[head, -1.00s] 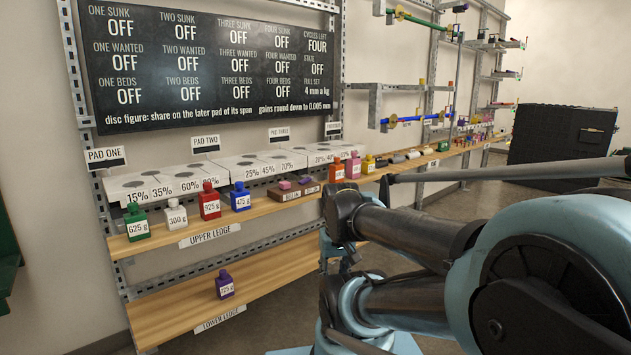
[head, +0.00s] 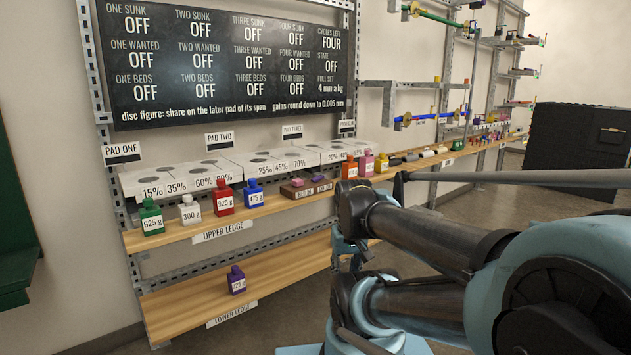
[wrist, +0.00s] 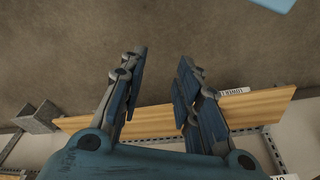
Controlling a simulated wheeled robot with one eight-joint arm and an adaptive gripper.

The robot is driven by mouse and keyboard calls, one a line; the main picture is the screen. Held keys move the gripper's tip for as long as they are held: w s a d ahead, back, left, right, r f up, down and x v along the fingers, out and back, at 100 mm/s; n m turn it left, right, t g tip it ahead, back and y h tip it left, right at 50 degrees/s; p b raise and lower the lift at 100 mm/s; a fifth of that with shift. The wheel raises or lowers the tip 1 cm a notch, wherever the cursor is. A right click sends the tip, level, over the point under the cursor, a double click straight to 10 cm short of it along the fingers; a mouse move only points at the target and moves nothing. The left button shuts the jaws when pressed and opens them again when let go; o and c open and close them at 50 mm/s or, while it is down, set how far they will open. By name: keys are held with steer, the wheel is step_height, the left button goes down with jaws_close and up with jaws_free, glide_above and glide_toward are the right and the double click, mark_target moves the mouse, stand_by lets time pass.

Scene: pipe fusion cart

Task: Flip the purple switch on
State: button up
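A brown block (head: 305,190) with lettering on its front sits on the upper ledge. On top of it are a small purple-pink piece (head: 298,182) and a darker reddish one (head: 319,179). These look like switches, but they are too small to tell whether either is on or off. My gripper (wrist: 162,57) is open and empty in the wrist view, its fingers apart over bare floor. A ledge edge lies behind the fingers. The brown block does not show in the wrist view. I cannot make out the gripper in the head view.
Coloured weight bottles, including a red one (head: 223,199) and a blue one (head: 254,194), stand along the upper ledge (head: 180,238). A purple bottle (head: 237,281) stands on the lower ledge (head: 180,312). White pads (head: 170,178) and a status board (head: 225,60) are behind.

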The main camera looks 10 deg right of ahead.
steer(key=shift+s+r, duration=0.3)
steer(key=shift+r, duration=0.05)
jaws_close()
steer(key=w+d+r+n+t+y, duration=0.1)
steer(key=w+r, duration=0.6)
steer(key=w, duration=0.9)
steer(key=w+d+r+n+t+y, duration=0.1)
steer(key=w+r+n+t, duration=0.2)
steer(key=w+r, duration=0.5)
steer(key=w+d+r+n+t+y, duration=0.1)
steer(key=w+r, duration=0.7)
steer(key=w, duration=1.7)
steer(key=shift+d+r+n+t, duration=0.2)
steer(key=shift+d+n+t, duration=0.3)
steer(key=shift+n+t, duration=0.25)
steer(key=shift+w, duration=0.1)
